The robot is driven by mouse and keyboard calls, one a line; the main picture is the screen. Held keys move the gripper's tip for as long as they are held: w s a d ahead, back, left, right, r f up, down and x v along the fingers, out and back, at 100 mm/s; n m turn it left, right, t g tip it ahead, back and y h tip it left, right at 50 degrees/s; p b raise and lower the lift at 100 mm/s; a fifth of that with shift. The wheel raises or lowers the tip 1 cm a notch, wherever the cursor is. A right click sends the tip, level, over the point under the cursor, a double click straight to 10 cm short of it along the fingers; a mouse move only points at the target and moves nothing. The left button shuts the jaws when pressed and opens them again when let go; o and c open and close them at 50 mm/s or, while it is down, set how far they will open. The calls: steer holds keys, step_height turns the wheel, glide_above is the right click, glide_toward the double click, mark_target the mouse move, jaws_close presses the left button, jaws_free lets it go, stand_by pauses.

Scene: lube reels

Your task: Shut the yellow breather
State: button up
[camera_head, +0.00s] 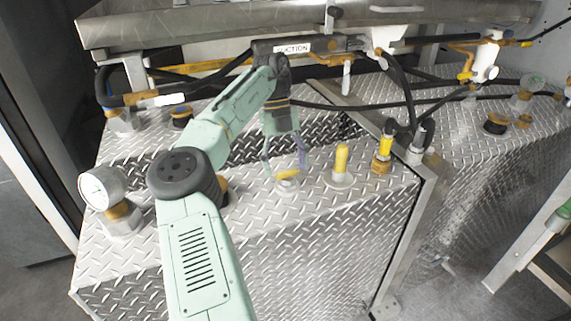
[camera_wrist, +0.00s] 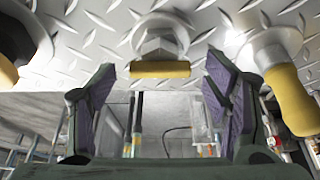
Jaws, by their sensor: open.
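A yellow handle (camera_head: 288,174) on a round silver fitting sits on the diamond-plate tank top, directly below my gripper (camera_head: 286,163). In the wrist view this yellow handle (camera_wrist: 160,69) lies crosswise under a metal nut, between and ahead of the fingertips. My gripper (camera_wrist: 160,85) is open, with purple finger pads on either side of the handle and apart from it. Another yellow handle (camera_head: 341,158) stands upright on a round base to the right; it also shows in the wrist view (camera_wrist: 291,100). I cannot tell from a label which one is the breather.
A yellow-topped brass fitting (camera_head: 385,146) and a hose fitting (camera_head: 418,140) stand farther right. A pressure gauge (camera_head: 102,187) is at the left. A pipe labelled SUCTION (camera_head: 292,47) and black hoses run behind. Bare diamond plate (camera_head: 275,215) lies in front.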

steer(key=v, duration=0.7)
steer(key=shift+w+r, duration=0.15)
steer(key=shift+r, duration=0.1)
steer(key=shift+f, duration=0.1)
stand_by(0.4)
